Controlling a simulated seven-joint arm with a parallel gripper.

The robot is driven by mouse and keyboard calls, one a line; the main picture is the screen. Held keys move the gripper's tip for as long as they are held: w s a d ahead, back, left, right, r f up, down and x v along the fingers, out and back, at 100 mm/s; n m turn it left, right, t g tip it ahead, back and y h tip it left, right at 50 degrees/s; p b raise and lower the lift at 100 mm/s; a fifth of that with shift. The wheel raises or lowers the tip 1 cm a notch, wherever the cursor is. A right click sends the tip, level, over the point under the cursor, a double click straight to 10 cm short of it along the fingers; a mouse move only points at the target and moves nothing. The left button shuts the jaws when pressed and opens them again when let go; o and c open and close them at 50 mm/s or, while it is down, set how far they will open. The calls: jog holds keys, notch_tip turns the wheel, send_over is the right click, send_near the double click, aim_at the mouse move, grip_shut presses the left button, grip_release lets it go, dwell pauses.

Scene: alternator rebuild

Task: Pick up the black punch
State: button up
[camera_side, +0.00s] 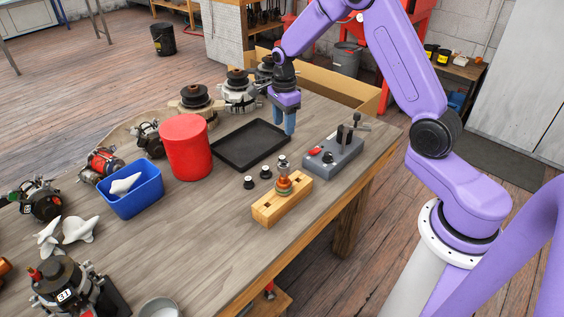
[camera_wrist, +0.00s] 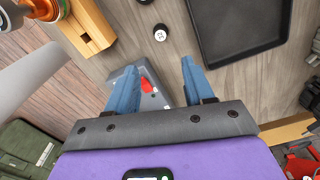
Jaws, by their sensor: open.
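I cannot tell for sure which thing is the black punch. An upright dark piece (camera_side: 341,136) stands on the grey block (camera_side: 346,158) at the right of the table, with a red piece and a black knob beside it. Small black cylinders with pale tops, such as one (camera_side: 249,182) at the table's middle, also stand nearby; one (camera_wrist: 160,33) shows a number in the wrist view. My gripper (camera_side: 284,123) hangs above the table, left of and behind the grey block, with its blue fingers apart and empty. In the wrist view, the red piece (camera_wrist: 148,87) shows between the fingers, partly hidden below.
A black tray (camera_side: 250,146) lies behind the cylinders. A wooden block (camera_side: 268,211) holding an orange-and-green stacked part stands in front. A red canister (camera_side: 187,150) and a blue bin (camera_side: 134,202) are at the left. Alternator parts line the table's far and left sides.

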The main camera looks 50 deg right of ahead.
send_over(282, 157)
jog(key=f, duration=0.7)
jog(key=shift+s+d, duration=0.15)
jog(key=shift+s, duration=0.05)
jog(key=shift+w+a+f, duration=0.1)
jog(key=shift+a+f, duration=0.05)
jog(key=shift+f, duration=1.3)
jog(key=shift+w+a+f, duration=0.1)
jog(key=shift+f, duration=1.3)
jog(key=shift+c, duration=0.3)
grip_shut()
